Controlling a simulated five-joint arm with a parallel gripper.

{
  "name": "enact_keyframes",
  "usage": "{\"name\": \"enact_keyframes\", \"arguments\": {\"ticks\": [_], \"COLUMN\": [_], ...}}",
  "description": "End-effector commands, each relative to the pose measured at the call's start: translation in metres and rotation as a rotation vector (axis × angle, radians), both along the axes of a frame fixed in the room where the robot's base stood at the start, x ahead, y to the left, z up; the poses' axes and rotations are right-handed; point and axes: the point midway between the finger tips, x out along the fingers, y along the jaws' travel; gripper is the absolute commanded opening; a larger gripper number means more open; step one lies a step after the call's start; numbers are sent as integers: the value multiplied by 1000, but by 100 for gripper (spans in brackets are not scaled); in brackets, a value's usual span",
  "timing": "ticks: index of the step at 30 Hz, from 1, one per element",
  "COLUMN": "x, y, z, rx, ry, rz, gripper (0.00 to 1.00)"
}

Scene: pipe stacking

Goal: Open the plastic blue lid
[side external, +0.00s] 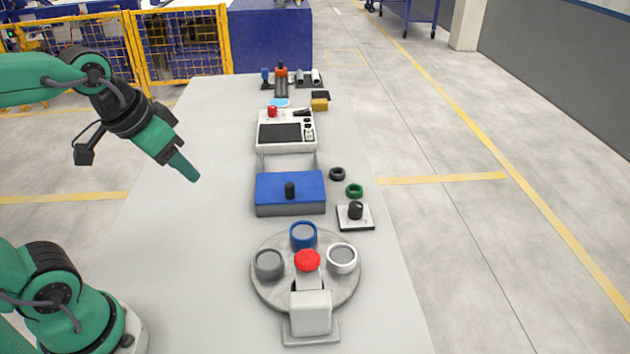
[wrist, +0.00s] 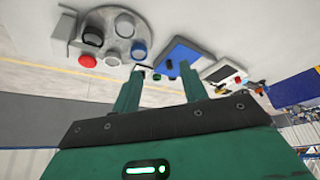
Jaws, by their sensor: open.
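The blue lid (side external: 276,187) lies flat on a grey box (side external: 290,210) in the middle of the table, with a black knob (side external: 290,190) on it. The lid also shows in the wrist view (wrist: 181,55), partly behind a fingertip. My gripper (side external: 192,175) is to the left of the lid and above the table in the side view, apart from it. In the wrist view my gripper (wrist: 160,75) has its two fingers spread with nothing between them.
A round grey turntable (side external: 262,295) with several cups and a red button (side external: 307,260) stands in front of the box. A white panel device (side external: 287,145) stands behind. A black dial (side external: 355,210) and two rings, one green (side external: 354,190), are to the right. The table's left side (side external: 190,260) is clear.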

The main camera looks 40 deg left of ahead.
Motion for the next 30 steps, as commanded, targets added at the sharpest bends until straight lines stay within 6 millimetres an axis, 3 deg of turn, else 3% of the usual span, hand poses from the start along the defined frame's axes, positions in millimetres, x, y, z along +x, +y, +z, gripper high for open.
{"name": "enact_keyframes", "arguments": {"ticks": [16,30], "x": [95,179], "y": [1,1], "z": [-1,-42], "rx": [23,35], "ry": [161,298], "rz": [-59,-114], "gripper": [43,43]}}
